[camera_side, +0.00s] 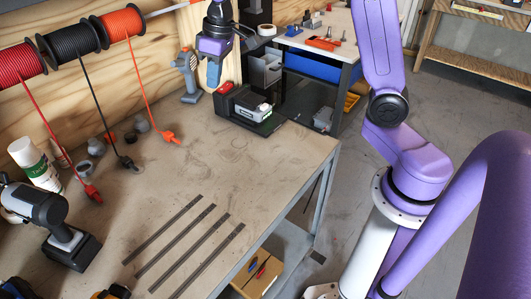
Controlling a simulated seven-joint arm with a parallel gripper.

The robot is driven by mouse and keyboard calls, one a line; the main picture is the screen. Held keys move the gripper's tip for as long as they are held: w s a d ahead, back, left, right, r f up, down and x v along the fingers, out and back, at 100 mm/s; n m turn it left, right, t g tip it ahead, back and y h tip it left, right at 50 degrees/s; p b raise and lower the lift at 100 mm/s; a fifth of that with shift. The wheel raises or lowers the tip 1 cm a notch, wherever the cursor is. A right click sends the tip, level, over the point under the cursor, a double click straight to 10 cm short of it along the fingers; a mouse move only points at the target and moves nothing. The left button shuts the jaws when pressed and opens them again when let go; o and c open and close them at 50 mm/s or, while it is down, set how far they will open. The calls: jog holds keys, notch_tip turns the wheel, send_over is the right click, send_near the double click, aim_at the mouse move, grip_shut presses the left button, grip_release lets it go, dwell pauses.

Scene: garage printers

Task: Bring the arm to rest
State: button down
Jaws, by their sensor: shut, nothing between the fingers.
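My gripper (214,72) hangs at the top of the view, above the back of the workbench (190,170).
A black holder with a grey bin (262,108) stands at the bench's back right corner. A grey clamp-like tool (187,75) is left of my gripper. Cable spools (70,42), a drill (50,222) and metal strips (185,240) lie left and front. The bench middle is clear.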

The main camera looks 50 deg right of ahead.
jog(key=s+a+n+g, duration=0.1)
jog(key=s+a+n, duration=0.1)
jog(key=s, duration=0.7)
jog(key=s+a+n, duration=0.2)
jog(key=s+a, duration=0.1)
jog(key=s, duration=0.5)
jog(key=s+d+f+n, duration=0.2)
jog(key=s, duration=0.6)
jog(key=s+d+f+n, duration=0.2)
jog(key=s+d, duration=0.1)
jog(key=s, duration=0.4)
jog(key=shift+s+d+g+h, duration=0.2)
jog(key=shift+s+g+h, duration=0.1)
jog(key=shift+s+h, duration=0.1)
